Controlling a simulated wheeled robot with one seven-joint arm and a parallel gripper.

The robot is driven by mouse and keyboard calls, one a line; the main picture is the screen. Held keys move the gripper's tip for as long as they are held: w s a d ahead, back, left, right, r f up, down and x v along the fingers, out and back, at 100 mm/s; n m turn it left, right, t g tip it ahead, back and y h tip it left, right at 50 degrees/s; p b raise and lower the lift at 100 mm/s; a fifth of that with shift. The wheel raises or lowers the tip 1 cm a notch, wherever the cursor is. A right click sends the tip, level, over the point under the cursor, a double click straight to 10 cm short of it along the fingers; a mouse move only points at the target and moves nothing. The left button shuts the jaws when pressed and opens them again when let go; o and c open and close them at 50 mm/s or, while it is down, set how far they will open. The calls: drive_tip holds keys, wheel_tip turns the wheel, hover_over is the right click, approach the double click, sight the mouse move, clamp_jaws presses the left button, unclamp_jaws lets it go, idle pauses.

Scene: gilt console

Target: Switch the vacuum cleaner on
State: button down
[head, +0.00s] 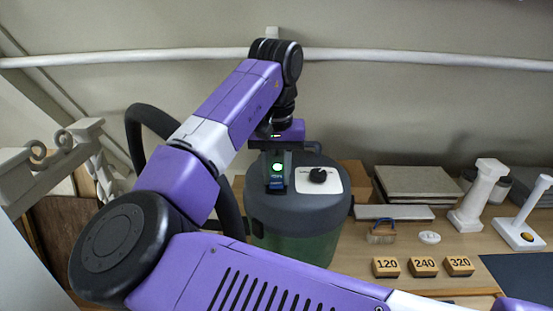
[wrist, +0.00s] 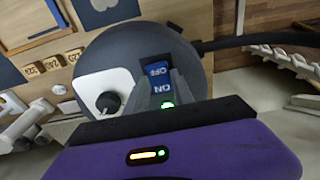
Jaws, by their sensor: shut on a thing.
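The vacuum cleaner has a dark grey lid (head: 325,203) and a green tank (head: 300,247). Its lid also fills the middle of the wrist view (wrist: 125,50). A blue rocker switch (wrist: 157,70) marked OFF and ON sits on the lid; it also shows in the head view (head: 277,187). My gripper (head: 277,172) points down at the switch, its grey fingers (wrist: 165,85) on either side of it, shut on it. A green light glows between the fingers at the ON end. The fingers partly hide the switch, so its exact tilt is unclear.
A white panel with a black knob (head: 318,175) is beside the switch. A black hose (head: 140,130) curves behind my arm. Number blocks (head: 423,266), slabs (head: 415,182) and white pedestals (head: 480,195) stand at right. Carved white pieces (head: 60,150) are at left.

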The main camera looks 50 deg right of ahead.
sight(277, 180)
drive_tip(key=shift+w+d+r+y+p, duration=0.1)
drive_tip(key=shift+d+r+y+p, duration=0.15)
drive_tip(key=shift+p, duration=0.4)
drive_tip(key=shift+a+f+g, duration=0.15)
drive_tip(key=shift+g, duration=0.15)
drive_tip(key=shift+f, duration=0.1)
drive_tip(key=c, duration=1.1)
unclamp_jaws()
wheel_tip(277, 180, up, 8)
drive_tip(key=shift+f, duration=0.1)
